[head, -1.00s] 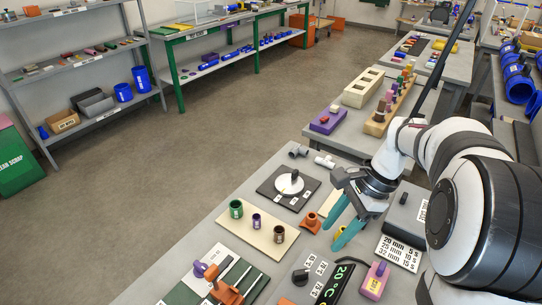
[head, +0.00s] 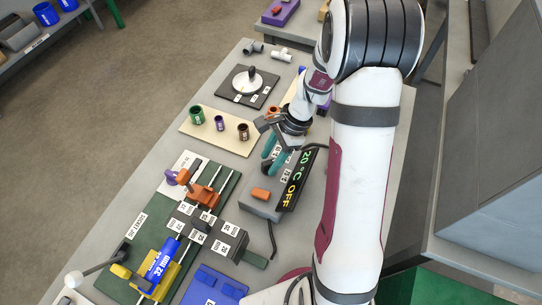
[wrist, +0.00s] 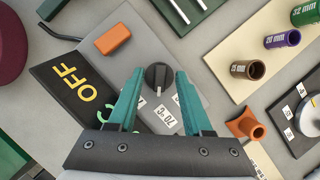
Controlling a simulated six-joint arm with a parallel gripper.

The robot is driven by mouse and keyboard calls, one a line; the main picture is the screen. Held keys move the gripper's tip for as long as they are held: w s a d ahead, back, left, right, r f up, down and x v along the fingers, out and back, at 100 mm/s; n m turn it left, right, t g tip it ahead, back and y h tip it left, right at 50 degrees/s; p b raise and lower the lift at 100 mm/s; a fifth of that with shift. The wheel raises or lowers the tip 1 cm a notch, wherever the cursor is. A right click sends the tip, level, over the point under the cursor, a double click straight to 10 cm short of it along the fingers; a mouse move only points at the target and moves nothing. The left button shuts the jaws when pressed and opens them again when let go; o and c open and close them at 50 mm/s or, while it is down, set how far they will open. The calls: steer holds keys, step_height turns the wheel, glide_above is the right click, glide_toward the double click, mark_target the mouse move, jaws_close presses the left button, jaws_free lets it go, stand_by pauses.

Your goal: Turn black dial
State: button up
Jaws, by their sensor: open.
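The black dial (wrist: 157,77) is a round knob with a pale pointer line on the grey face of a control box (wrist: 185,75). Number labels lie around its near side. My gripper (wrist: 160,73) is open, with its teal fingertips on either side of the dial in the wrist view; I cannot tell whether they touch it. In the head view my gripper (head: 271,152) is over the far end of the control box (head: 259,207), and the dial is hidden there. The box's display (head: 298,180) reads 20 °C OFF.
An orange switch (wrist: 113,39) is on the same box. A cream board (head: 215,131) with several coloured sockets and a black plate (head: 262,102) with a white disc and black knob are nearby. A clamp jig (head: 205,197) with a blue pipe (head: 163,260) stands at the front.

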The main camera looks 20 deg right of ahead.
jaws_close()
steer(key=shift+n, duration=0.3)
stand_by(0.3)
steer(key=n+g, duration=0.1)
steer(key=n, duration=0.2)
steer(key=shift+w+n+g, duration=0.15)
steer(key=shift+n+g, duration=0.15)
steer(key=shift+a+n+g+h, duration=0.1)
steer(key=shift+n+g+h, duration=0.25)
steer(key=shift+n, duration=0.8)
steer(key=shift+n+g+h, duration=0.15)
steer(key=shift+n+g, duration=0.3)
steer(key=shift+n, duration=0.7)
jaws_free()
